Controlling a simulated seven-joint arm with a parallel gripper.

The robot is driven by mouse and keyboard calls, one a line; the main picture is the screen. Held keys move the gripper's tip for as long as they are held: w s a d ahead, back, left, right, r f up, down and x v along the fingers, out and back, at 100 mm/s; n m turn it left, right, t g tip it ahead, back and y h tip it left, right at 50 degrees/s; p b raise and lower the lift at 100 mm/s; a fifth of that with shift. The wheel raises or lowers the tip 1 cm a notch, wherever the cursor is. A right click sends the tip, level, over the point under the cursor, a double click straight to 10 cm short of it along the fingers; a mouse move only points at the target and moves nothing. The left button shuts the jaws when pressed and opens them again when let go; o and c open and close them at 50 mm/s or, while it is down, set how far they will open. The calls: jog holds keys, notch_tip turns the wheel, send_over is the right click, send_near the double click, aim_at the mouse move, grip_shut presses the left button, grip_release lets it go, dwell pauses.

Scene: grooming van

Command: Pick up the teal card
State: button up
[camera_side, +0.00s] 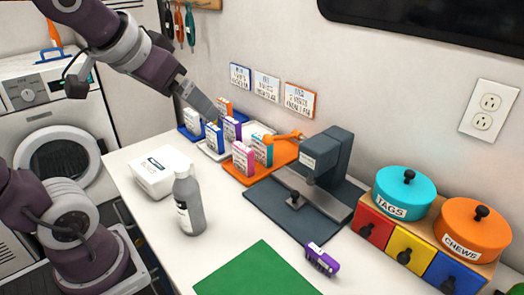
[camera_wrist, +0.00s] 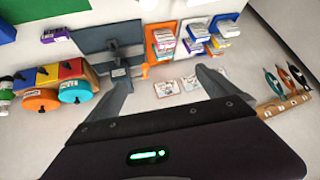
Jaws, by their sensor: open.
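The teal card (camera_side: 263,151) stands upright on the orange tray (camera_side: 264,172), just behind a pink card (camera_side: 243,157). In the wrist view the orange tray (camera_wrist: 151,57) lies beyond my fingertips with cards on it, but I cannot clearly tell the teal one apart. My gripper (camera_side: 207,108) is above the row of trays, up and left of the teal card, in the side view. In the wrist view my gripper (camera_wrist: 161,72) has its two fingers spread wide, with nothing between them. It is apart from the teal card.
A purple card (camera_side: 232,129) and a blue card (camera_side: 214,137) stand on trays left of the orange one. A dark press (camera_side: 328,158) is close on its right. A grey bottle (camera_side: 188,205) and white box (camera_side: 160,170) stand in front. Wall signs (camera_side: 266,86) hang behind.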

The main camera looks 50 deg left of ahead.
jog(key=w+a+m+t, duration=0.1)
jog(key=w+a+t, duration=0.2)
jog(key=w+a, duration=0.5)
jog(key=w+a+t, duration=0.3)
jog(key=w+a, duration=0.1)
jog(key=w, duration=0.7)
jog(key=m+h, duration=0.1)
jog(key=h, duration=0.2)
send_near(260, 139)
jog(key=shift+w, duration=1.1)
jog(key=shift+w+f, duration=0.15)
jog(key=shift+f, duration=0.25)
jog(key=x, duration=0.7)
jog(key=shift+f, duration=0.1)
jog(key=shift+a, duration=0.1)
jog(key=c, duration=1.5)
